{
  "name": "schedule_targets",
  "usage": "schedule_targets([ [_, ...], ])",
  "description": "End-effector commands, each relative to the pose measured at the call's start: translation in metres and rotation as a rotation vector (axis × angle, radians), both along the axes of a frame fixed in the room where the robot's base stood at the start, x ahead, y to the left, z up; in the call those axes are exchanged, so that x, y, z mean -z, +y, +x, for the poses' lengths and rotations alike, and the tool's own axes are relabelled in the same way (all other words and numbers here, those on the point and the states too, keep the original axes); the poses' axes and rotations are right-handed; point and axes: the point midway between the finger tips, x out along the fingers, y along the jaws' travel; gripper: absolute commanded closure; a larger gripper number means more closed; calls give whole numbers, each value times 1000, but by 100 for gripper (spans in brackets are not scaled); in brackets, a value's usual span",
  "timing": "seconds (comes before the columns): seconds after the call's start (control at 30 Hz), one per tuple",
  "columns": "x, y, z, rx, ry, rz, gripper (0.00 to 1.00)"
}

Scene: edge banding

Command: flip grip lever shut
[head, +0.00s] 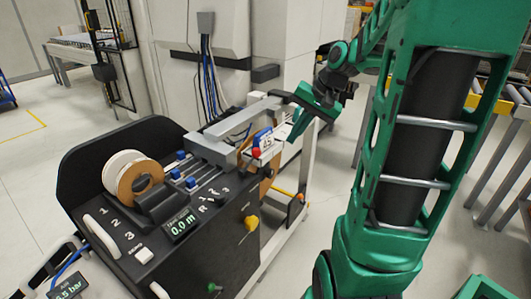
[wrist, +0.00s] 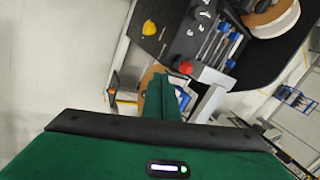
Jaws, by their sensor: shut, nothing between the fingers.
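A small red knob (head: 256,153) sits at the machine's right end beside a blue part (head: 262,137); it also shows in the wrist view (wrist: 186,67). I take it for the end of the grip lever, but the lever's shape and position are too small to tell. My gripper (head: 293,135) is just right of these parts, near the end of the grey arm. In the wrist view my green fingers (wrist: 162,84) are together and empty, pointing toward the machine. They hide part of the area right beside the knob, and I cannot tell whether they touch anything.
The black machine panel (head: 130,215) carries a tape roll (head: 131,175), several blue sliders, a display (head: 181,224) reading 0.0 m and a yellow knob (head: 251,222). A grey arm (head: 235,125) stands over its right end. A roller conveyor (head: 490,145) is at right. Floor between is open.

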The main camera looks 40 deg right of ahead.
Motion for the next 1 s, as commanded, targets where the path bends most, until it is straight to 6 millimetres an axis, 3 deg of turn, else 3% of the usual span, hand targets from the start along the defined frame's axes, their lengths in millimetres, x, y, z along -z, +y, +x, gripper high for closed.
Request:
schedule_targets([
  [0.33, 14, 3, 5, 0, 3, 1, 100],
  [0.83, 94, 23, 38, -2, 5, 0, 100],
  [1.0, 85, 35, 60, -4, 0, -2, 100],
])
